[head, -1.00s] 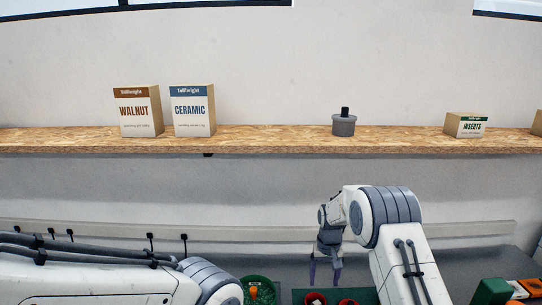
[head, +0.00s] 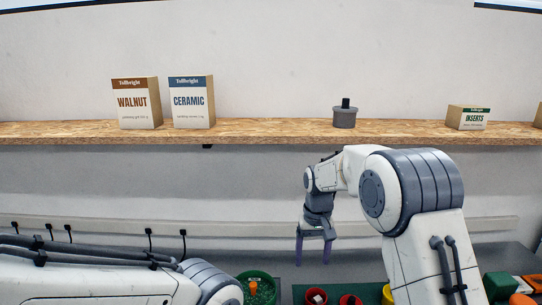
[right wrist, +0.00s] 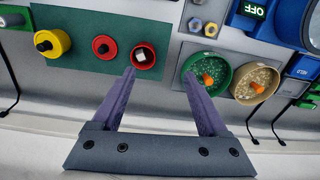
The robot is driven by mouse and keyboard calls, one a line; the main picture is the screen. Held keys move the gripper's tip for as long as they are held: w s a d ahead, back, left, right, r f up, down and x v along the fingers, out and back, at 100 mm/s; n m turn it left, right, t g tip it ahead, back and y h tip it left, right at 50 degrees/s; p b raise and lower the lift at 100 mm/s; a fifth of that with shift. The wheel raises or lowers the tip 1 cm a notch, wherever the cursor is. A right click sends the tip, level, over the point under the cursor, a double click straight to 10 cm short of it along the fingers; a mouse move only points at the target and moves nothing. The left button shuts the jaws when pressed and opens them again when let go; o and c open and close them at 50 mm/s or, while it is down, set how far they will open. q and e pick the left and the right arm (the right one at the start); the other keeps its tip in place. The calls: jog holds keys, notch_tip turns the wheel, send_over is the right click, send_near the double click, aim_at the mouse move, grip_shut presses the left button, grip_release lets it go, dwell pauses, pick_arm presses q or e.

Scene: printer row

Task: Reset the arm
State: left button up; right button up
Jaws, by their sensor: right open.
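My right arm reaches up in the head view, and its gripper (head: 313,248) hangs down with purple fingers above the back of the bench. In the right wrist view the gripper (right wrist: 160,80) has its two fingers well apart with nothing between them. Below the fingers are a red cup with a white piece in it (right wrist: 144,57) and a green bowl with an orange piece in it (right wrist: 207,76); the fingers look apart from both. My left arm lies low at the left of the head view; its gripper is out of view.
A wooden shelf (head: 270,131) crosses the wall with a WALNUT box (head: 132,103), a CERAMIC box (head: 189,102), a grey knobbed piece (head: 345,116) and an INSERTS box (head: 467,118). A green mat (right wrist: 100,22) carries a yellow cup (right wrist: 52,43) and another red cup (right wrist: 104,47). A tan bowl (right wrist: 255,83) stands beside the green one.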

jog(key=s+a+r+n, duration=0.1)
jog(key=s+a+r, duration=0.15)
jog(key=s, duration=0.25)
jog(key=s+a+r+n, duration=0.1)
jog(key=s+a, duration=0.3)
jog(key=s, duration=0.2)
pick_arm(q)
jog(key=shift+f+b, duration=0.85)
jog(key=shift+f, duration=0.1)
pick_arm(e)
jog(key=s+f+n, duration=0.1)
jog(key=s+n, duration=0.3)
jog(key=s, duration=1.9)
jog(key=shift+d+f+y, duration=0.2)
jog(key=shift+f+y, duration=0.15)
jog(key=shift+y, duration=0.05)
jog(key=shift+s, duration=0.1)
